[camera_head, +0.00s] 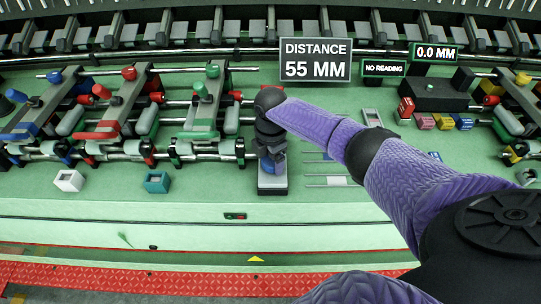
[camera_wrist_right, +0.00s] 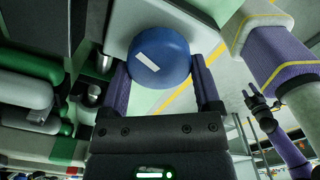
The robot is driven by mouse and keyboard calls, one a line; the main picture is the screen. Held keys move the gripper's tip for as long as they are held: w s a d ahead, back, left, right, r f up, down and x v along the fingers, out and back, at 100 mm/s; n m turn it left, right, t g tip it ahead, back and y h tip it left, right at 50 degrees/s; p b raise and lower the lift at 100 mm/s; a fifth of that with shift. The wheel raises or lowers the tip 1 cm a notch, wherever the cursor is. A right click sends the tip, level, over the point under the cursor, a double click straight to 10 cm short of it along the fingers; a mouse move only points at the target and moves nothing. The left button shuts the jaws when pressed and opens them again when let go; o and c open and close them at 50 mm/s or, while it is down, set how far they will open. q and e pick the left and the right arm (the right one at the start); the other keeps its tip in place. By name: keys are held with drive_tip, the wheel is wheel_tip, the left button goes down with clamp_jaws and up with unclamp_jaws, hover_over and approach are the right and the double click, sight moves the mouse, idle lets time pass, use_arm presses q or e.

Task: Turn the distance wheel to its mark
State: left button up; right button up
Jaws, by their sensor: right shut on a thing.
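The distance wheel is a blue round knob with a white stripe; in the right wrist view the wheel (camera_wrist_right: 160,62) sits between the two purple fingers of my right gripper (camera_wrist_right: 160,84). In the head view my right gripper (camera_head: 273,160) points down at the small grey block (camera_head: 272,188), and my wrist hides most of the wheel. The jaws are shut on the wheel. The distance sign (camera_head: 315,60) reads 55 MM. I cannot make out a mark beside the wheel. My left gripper (camera_wrist_right: 262,108) seems to show small at the right of the wrist view; its jaws are unclear.
Coloured clamp assemblies in blue, red and green (camera_head: 205,105) stand on rails to the left. A white box (camera_head: 69,181) and a teal box (camera_head: 157,182) lie on the green bench. Signs read NO READING (camera_head: 384,68) and 0.0 MM (camera_head: 436,52). Small coloured blocks (camera_head: 443,121) stand at the right.

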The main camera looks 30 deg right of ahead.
drive_tip(key=shift+r+n, duration=0.15)
drive_tip(key=shift+n, duration=1.95)
drive_tip(key=o, duration=1.1)
drive_tip(key=shift+c, duration=0.2)
wheel_tip(320, 180, up, 10)
